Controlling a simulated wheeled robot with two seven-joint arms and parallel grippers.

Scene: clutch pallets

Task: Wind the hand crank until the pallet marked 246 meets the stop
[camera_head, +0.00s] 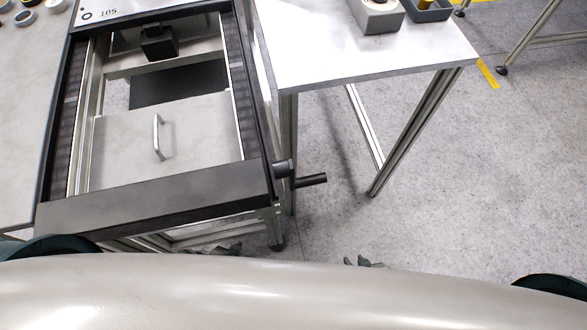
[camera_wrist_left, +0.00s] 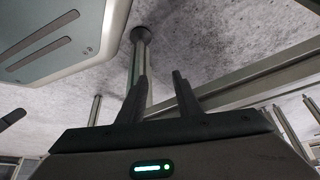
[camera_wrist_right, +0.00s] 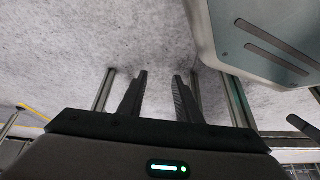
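The hand crank (camera_head: 284,169) sits at the front right corner of the dark-railed conveyor frame (camera_head: 150,196), its black handle (camera_head: 311,180) pointing right. A white pallet marked 105 (camera_head: 125,10) lies at the top edge of the head view, across the rails. No pallet marked 246 shows, and I cannot make out the stop for certain. My left gripper (camera_head: 228,249) shows only its tips below the frame; the left wrist view shows its fingers (camera_wrist_left: 158,95) apart and empty. My right gripper (camera_head: 362,262) is low over the floor, its fingers (camera_wrist_right: 160,95) also apart and empty.
A black block (camera_head: 158,42) sits between the rails, behind a grey panel with a handle (camera_head: 159,138). A white side table (camera_head: 365,52) on the right carries grey holders (camera_head: 378,14). Round parts (camera_head: 25,17) lie on the left table.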

